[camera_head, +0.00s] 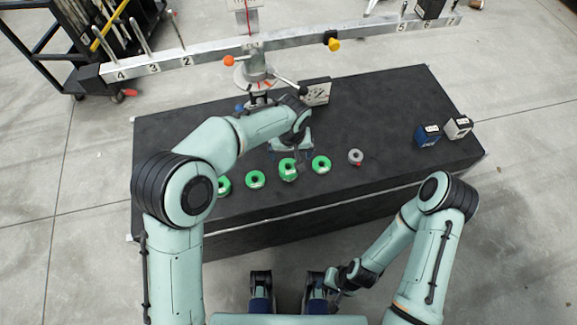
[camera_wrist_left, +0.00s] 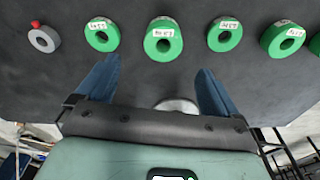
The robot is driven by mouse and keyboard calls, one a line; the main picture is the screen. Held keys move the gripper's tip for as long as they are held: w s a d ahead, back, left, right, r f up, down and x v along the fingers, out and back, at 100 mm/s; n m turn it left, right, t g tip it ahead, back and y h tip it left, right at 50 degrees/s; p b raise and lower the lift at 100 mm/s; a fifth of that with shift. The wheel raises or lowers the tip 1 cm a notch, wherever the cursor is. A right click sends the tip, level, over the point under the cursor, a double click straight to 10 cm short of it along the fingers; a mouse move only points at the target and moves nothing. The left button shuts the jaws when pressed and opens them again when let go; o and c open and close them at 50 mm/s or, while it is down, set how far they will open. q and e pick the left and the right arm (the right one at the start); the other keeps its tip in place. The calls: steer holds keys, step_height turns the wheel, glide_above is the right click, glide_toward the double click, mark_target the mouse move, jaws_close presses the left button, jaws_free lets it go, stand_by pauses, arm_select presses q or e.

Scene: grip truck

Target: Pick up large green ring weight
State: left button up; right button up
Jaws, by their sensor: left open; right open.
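In the left wrist view the large ring (camera_wrist_left: 163,45) is just beyond the gap between my blue fingers. My left gripper (camera_head: 290,150) is open and empty, over the table just behind the ring in the head view. The left wrist view shows its fingers spread (camera_wrist_left: 157,78), apart from the ring. My right gripper (camera_head: 336,298) is open, low in front of the table; its fingers are small and partly hidden.
Smaller green rings (camera_head: 321,164) (camera_head: 254,179) lie close on both sides. A grey ring (camera_head: 356,156) with a red knob is at the row's right. Blue (camera_head: 427,136) and grey (camera_head: 458,128) blocks stand at the table's right. A numbered balance beam (camera_head: 200,54) spans behind.

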mark_target(289, 166)
arm_select(q)
steer(key=f, duration=0.6)
steer(key=w+f, duration=0.1)
steer(key=f, duration=0.3)
steer(key=shift+a+b, duration=0.3)
steer(key=c, duration=1.3)
steer(key=shift+w+r, duration=0.1)
steer(key=shift+c, duration=0.2)
